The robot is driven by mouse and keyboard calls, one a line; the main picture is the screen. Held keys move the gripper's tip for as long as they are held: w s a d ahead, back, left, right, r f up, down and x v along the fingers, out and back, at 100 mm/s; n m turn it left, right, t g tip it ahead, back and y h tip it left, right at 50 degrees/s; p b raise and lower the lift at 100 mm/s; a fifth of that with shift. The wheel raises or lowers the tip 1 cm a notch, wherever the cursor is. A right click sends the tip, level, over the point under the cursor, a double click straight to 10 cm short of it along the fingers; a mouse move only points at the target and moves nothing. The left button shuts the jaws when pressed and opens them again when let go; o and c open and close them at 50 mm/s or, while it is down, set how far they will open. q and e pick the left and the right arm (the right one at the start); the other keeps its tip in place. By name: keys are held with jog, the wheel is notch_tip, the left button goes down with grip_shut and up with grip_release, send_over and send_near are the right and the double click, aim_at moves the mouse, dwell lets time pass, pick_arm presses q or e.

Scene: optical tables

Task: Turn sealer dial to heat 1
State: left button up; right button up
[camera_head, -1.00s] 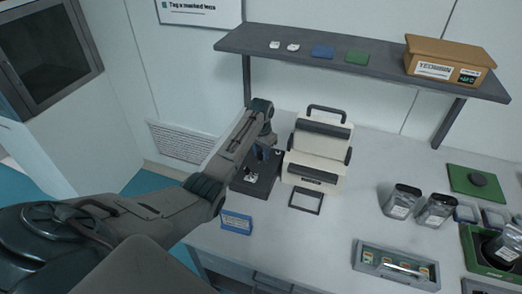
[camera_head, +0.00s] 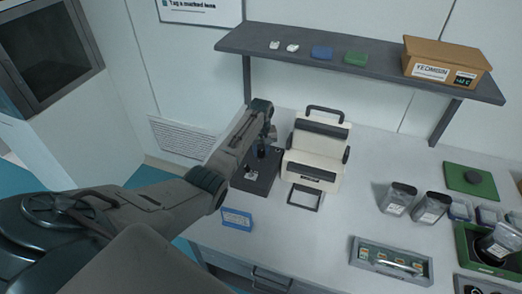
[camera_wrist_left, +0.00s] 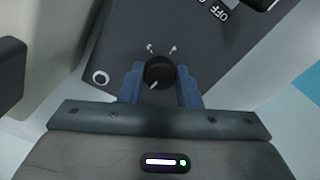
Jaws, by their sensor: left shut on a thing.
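The sealer's dark control box (camera_head: 256,181) stands on the table at the left of the cream machine body. In the left wrist view its dark panel (camera_wrist_left: 125,30) carries a round black dial (camera_wrist_left: 160,71). The dial's white pointer line is toward the lower left, and small white marks sit above the dial. My left gripper (camera_head: 262,151) is over the box in the head view. In the left wrist view its blue fingers (camera_wrist_left: 160,84) are on both sides of the dial, shut on it. My right gripper is not in view.
The cream machine (camera_head: 316,155) with a handle stands close to the right of the gripper. A blue label block (camera_head: 237,219) lies in front. A shelf (camera_head: 310,35) overhangs the back. Jars (camera_head: 398,198) and a tray (camera_head: 390,262) are at the right. The middle table is clear.

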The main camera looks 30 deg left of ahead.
aim_at(261, 152)
pick_arm(q)
jog(key=shift+r+n, duration=0.1)
jog(key=shift+n, duration=0.3)
jog(key=shift+w, duration=0.1)
jog(key=o, duration=1)
jog(key=shift+c, duration=0.2)
notch_tip(261, 152, up, 11)
jog(key=b, duration=0.3)
jog(key=shift+b, duration=0.3)
jog(key=shift+f, duration=0.25)
